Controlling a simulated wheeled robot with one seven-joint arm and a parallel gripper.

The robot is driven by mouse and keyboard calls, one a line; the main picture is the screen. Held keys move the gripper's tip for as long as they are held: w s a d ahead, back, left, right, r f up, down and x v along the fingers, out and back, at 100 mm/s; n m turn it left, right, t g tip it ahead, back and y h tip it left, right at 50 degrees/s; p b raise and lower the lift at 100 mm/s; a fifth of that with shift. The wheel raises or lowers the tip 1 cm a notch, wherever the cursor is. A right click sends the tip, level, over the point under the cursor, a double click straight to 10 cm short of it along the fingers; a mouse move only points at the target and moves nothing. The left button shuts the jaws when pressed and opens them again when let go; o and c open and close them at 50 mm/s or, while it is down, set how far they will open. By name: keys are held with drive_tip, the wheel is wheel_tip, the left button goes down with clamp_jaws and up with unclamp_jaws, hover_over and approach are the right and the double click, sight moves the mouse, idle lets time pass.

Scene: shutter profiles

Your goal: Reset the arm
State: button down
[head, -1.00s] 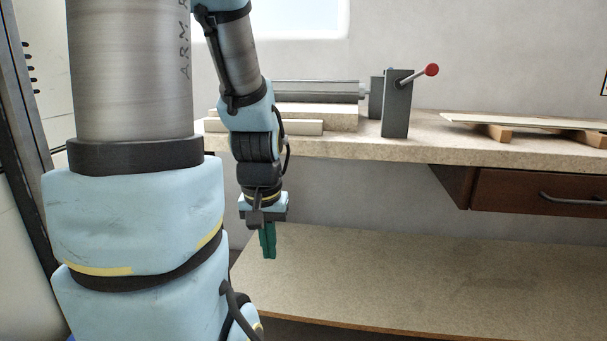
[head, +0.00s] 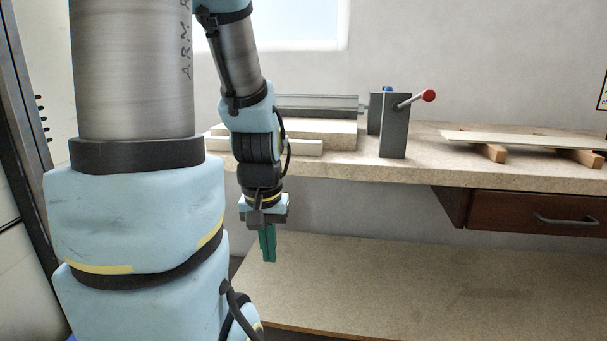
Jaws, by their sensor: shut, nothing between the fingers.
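My gripper (head: 268,245) hangs at the end of my arm, pointing straight down, in the middle left of the head view. Its green fingers are together with nothing between them. It is in front of the workbench (head: 360,167), lower than the bench's front edge, with the lower shelf (head: 400,290) behind and below it. My arm's upper links cover much of the left side of the view.
On the bench stand a grey clamp block (head: 395,125) with a red-knobbed lever (head: 428,96) and a long metal bar (head: 315,105) on pale boards. A thin strip (head: 520,140) lies on wooden blocks at right. A drawer (head: 535,212) hangs below. The lower shelf is bare.

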wheel_tip(320, 180, up, 20)
drive_tip(key=p, duration=1.8)
drive_tip(key=shift+f, duration=0.1)
